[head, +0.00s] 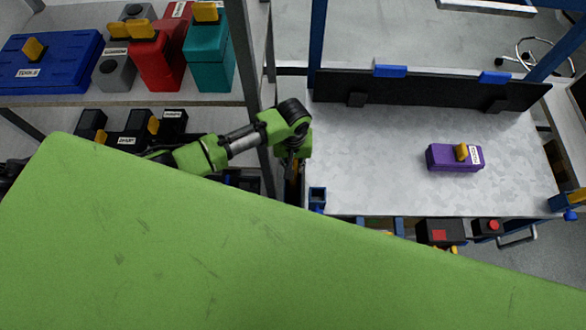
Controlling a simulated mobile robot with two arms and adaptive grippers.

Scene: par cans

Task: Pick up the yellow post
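A short yellow post (461,152) stands up from the top of a purple box (442,160), which sits on the right part of the pale grey tabletop (390,180). Similar yellow posts top the other boxes, so I cannot tell which one the task names. My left gripper (291,160) hangs at the table's left edge, well left of the purple box and apart from it. It is small and dark here, and its fingers are not clear. My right gripper is not in view.
Shelves at left hold a blue tool case (70,55), a red box (158,70), a teal box (207,60) and black boxes (172,124). A black panel (430,90) with blue clips lines the table's back. The middle tabletop is clear. The lower view is largely blocked.

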